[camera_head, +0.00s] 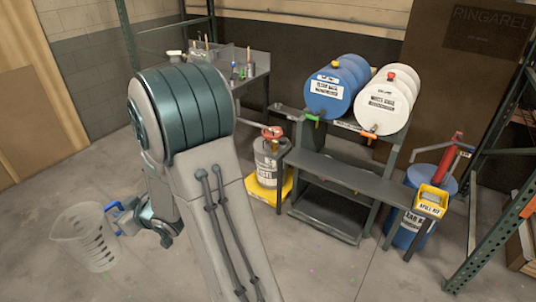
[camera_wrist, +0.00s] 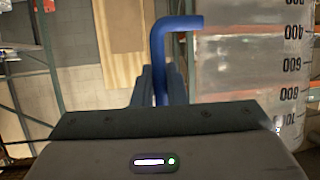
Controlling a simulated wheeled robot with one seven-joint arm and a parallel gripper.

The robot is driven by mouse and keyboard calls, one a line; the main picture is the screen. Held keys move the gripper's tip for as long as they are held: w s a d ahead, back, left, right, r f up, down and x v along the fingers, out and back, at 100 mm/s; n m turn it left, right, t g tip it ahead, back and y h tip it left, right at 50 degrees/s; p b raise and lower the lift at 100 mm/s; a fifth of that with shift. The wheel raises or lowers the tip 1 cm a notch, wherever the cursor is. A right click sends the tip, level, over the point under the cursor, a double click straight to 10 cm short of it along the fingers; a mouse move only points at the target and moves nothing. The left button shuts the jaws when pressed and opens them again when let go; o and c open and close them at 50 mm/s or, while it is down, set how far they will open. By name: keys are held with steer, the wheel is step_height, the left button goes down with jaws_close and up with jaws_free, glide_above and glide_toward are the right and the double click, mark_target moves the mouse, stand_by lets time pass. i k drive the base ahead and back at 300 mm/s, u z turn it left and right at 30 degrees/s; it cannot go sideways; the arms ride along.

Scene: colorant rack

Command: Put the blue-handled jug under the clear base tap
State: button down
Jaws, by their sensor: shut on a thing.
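The clear graduated jug (camera_head: 88,242) is at the lower left in the head view, beside my gripper (camera_head: 124,214). Its blue handle (camera_head: 111,207) is between my jaws, which are shut on it. In the wrist view the handle (camera_wrist: 172,40) rises from between the jaws (camera_wrist: 160,88), and the jug's marked wall (camera_wrist: 290,75) is at the right. I cannot tell how far the jug is above the floor. The blue drum (camera_head: 325,92), whose label seems to read clear base, lies on the rack with a green-handled tap (camera_head: 315,119) at its front.
A white drum (camera_head: 383,103) with an orange tap (camera_head: 370,134) lies right of the blue one. The rack's shelf (camera_head: 350,172) runs below the taps. The floor (camera_head: 325,265) in front is mostly clear.

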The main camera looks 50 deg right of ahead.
mark_target(315, 160)
steer(key=z, duration=0.35)
steer(key=i, duration=1.4)
steer(key=z, duration=0.95)
steer(key=i, duration=1.25)
steer(key=z, duration=1.7)
steer(key=i, duration=0.8)
steer(key=z, duration=0.9)
